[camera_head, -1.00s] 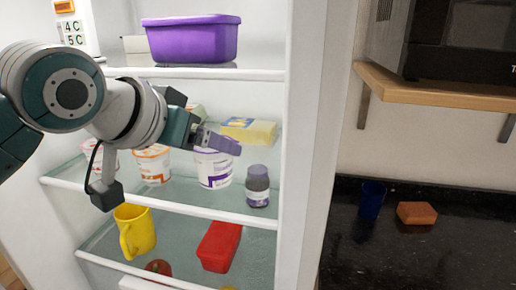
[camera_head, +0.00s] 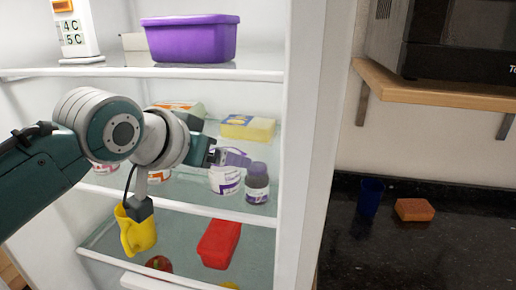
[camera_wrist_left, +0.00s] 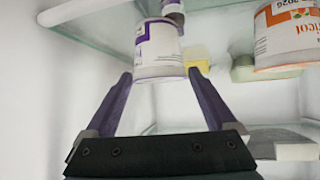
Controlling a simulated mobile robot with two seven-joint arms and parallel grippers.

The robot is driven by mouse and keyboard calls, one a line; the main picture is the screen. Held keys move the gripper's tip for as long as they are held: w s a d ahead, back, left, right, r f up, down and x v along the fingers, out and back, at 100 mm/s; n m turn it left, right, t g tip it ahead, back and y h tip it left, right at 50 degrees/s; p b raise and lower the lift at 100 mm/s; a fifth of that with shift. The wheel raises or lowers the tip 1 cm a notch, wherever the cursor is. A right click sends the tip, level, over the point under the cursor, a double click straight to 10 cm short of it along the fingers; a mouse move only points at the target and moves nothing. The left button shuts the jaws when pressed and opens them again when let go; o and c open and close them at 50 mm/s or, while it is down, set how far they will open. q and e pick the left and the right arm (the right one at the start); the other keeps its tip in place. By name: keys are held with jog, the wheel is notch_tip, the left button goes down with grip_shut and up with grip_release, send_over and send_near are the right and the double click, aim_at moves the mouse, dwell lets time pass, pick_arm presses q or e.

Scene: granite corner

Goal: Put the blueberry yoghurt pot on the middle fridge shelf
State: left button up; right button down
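The blueberry yoghurt pot (camera_head: 225,183), white with a purple label, is upright on the middle fridge shelf (camera_head: 170,203), just left of a dark purple-labelled jar (camera_head: 257,185). My left gripper (camera_head: 234,157) is at the pot's top and hides part of it. In the left wrist view the fingers (camera_wrist_left: 160,80) are open, either side of the pot's near end (camera_wrist_left: 158,50), with a narrow gap at each side. My right gripper is out of view.
An orange-labelled pot (camera_wrist_left: 285,35) and a yellow pack (camera_head: 247,127) share the middle shelf. A purple tub (camera_head: 192,40) is above. A yellow mug (camera_head: 138,230) and red box (camera_head: 218,244) are below. The fridge's right wall (camera_head: 300,140) is close to the jar.

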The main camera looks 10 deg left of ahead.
pick_arm(q)
jog(key=shift+o, duration=0.6)
jog(key=shift+r, duration=0.1)
jog(key=shift+s+r, duration=0.1)
jog(key=v, duration=1.2)
jog(key=s+f+g, duration=0.2)
jog(key=s+f, duration=0.2)
jog(key=s, duration=0.3)
jog(key=s+f+g+y, duration=0.1)
jog(key=s+f+g, duration=0.2)
jog(key=s+f, duration=0.2)
jog(key=s+a+f+g+y, duration=0.1)
jog(key=s+f, duration=0.3)
jog(key=s, duration=0.6)
jog(key=shift+s+f+n+g+p, duration=0.3)
jog(key=shift+s+g+p, duration=0.1)
jog(key=shift+g, duration=0.3)
jog(key=shift+a+r, duration=0.1)
jog(key=shift+a, duration=0.05)
